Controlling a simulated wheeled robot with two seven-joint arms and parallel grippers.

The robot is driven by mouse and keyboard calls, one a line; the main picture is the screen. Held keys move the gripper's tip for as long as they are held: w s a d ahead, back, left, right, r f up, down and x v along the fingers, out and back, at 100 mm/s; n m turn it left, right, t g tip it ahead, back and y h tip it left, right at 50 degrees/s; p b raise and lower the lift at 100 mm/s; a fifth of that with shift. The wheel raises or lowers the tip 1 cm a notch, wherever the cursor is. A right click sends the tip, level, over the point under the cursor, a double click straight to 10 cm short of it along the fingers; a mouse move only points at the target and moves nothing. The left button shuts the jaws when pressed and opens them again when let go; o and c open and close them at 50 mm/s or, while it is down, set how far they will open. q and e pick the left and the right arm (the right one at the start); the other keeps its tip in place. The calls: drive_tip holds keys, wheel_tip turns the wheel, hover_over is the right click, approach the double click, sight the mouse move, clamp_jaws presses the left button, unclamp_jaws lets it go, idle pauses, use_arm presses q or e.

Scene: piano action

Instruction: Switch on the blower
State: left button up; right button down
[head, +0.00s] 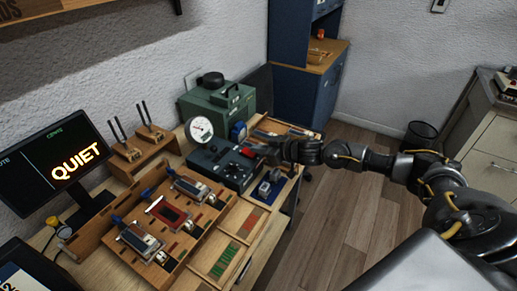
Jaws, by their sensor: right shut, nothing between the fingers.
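A dark control box (210,161) with a round white dial gauge (199,129) and a red part (247,152) stands at the back of the bench. A green case (215,103) with a black handle stands behind it; I cannot tell for sure which of these is the blower. My right gripper (262,149) reaches in from the right and is shut and empty. Its tips are over the right side of the control box, close to the red part; I cannot tell whether they touch. My left gripper is not in view.
A wooden rack (118,240) with several small mechanisms fills the bench front. A monitor (52,160) reading "QUIET" stands at left. A blue tray (266,192) lies right of the control box. A blue cabinet (300,85) stands behind. The floor at right is clear beside a black bin (419,137).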

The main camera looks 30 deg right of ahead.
idle(0.3)
drive_tip(key=r+v, duration=0.1)
drive_tip(key=v, duration=1)
drive_tip(key=shift+p, duration=0.45)
drive_tip(key=shift+r, duration=0.15)
